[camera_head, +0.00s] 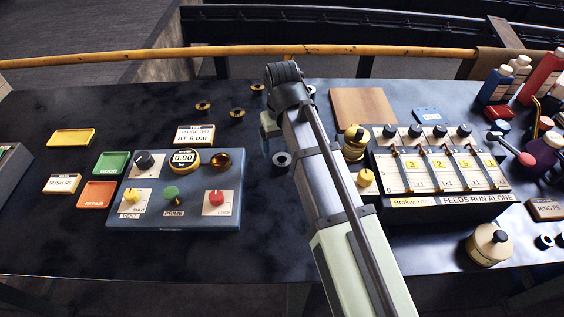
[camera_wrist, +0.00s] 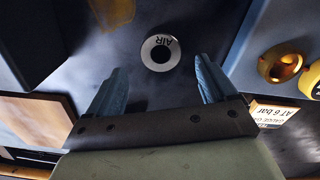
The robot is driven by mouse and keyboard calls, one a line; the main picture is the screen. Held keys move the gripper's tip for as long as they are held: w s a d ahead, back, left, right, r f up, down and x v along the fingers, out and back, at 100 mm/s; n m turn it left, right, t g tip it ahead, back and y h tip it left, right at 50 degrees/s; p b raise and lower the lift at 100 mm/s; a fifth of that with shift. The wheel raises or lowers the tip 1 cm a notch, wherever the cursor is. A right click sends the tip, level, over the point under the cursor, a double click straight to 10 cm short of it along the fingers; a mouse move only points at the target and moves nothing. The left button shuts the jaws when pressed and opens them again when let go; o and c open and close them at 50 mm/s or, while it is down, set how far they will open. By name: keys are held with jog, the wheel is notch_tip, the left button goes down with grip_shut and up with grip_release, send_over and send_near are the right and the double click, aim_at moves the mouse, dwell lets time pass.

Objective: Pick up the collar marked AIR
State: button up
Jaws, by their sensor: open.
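The collar marked AIR (camera_wrist: 161,53) is a silver ring with a dark hole, lying flat on the dark table. In the wrist view it sits ahead of my fingertips, near the middle between them, with its lettering upside down. In the head view the collar (camera_head: 282,159) lies just left of my arm. My gripper (camera_wrist: 158,80) is open and empty, its two blue-grey fingers apart with the collar beyond their tips. In the head view my gripper (camera_head: 268,132) is mostly hidden behind my arm.
A control box (camera_head: 185,190) with knobs and a gauge stands left of the collar. A feeder box (camera_head: 440,175) and a brass part (camera_head: 355,143) stand right of my arm. Several small brass rings (camera_head: 237,113) lie behind. Table around the collar is clear.

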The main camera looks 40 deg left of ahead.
aim_at(282, 159)
jog(key=shift+s+d+f, duration=0.1)
jog(key=shift+f, duration=1.25)
jog(key=shift+s+d+f, duration=0.1)
jog(key=shift+f, duration=1.2)
jog(key=c, duration=1.5)
